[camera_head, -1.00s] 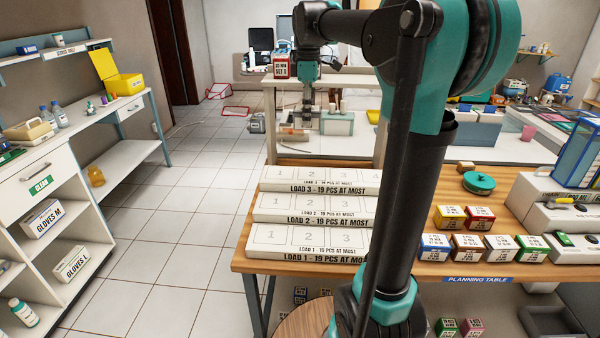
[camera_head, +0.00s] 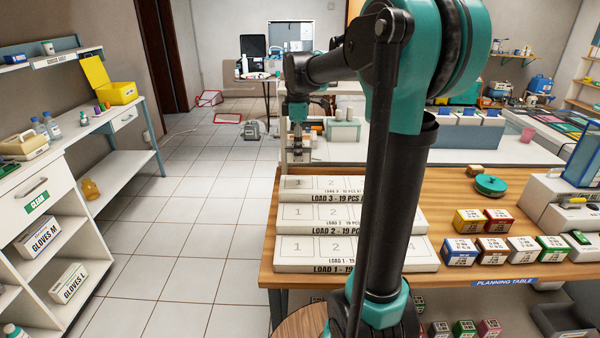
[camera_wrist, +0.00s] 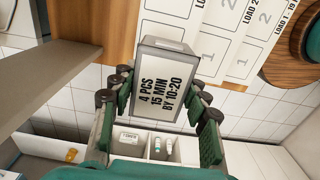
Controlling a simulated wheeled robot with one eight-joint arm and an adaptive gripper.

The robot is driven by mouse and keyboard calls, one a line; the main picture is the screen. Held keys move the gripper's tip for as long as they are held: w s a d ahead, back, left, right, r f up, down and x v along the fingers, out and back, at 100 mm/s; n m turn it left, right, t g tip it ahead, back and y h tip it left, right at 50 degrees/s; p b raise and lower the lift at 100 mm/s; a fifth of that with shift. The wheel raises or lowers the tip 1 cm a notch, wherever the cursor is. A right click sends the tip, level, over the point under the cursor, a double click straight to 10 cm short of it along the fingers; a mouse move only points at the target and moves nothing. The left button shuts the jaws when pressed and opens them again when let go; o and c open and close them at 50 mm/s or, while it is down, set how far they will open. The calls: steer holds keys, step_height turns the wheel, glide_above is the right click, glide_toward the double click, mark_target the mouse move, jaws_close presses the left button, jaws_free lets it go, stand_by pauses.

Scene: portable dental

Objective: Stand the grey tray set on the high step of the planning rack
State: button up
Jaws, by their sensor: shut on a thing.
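The grey tray set (camera_wrist: 165,85), a box with a "4 PCS 15 MIN BY 10:20" label, is between the fingers of my gripper (camera_wrist: 161,92) in the wrist view. The fingers are shut on its sides. In the head view my gripper (camera_head: 298,138) points down behind the planning rack; the box is hard to make out there. The white planning rack (camera_head: 310,262) has steps marked LOAD 1, LOAD 2 and LOAD 3. The high step (camera_head: 298,184), LOAD 3, is at the back and its visible part is empty. My arm hides the rack's right part.
Several coloured boxes, such as a yellow one (camera_head: 468,221) and a green one (camera_head: 553,248), stand on the planning table (camera_head: 440,190) right of the rack. A round green-lidded thing (camera_head: 490,184) lies behind them. A pale beam (camera_wrist: 50,95) crosses the wrist view's left.

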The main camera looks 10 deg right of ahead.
step_height(320, 180, down, 8)
steer(key=shift+f, duration=0.2)
steer(key=shift+f, duration=0.1)
stand_by(0.3)
steer(key=o, duration=1.3)
step_height(320, 180, up, 12)
steer(key=shift+r, duration=0.1)
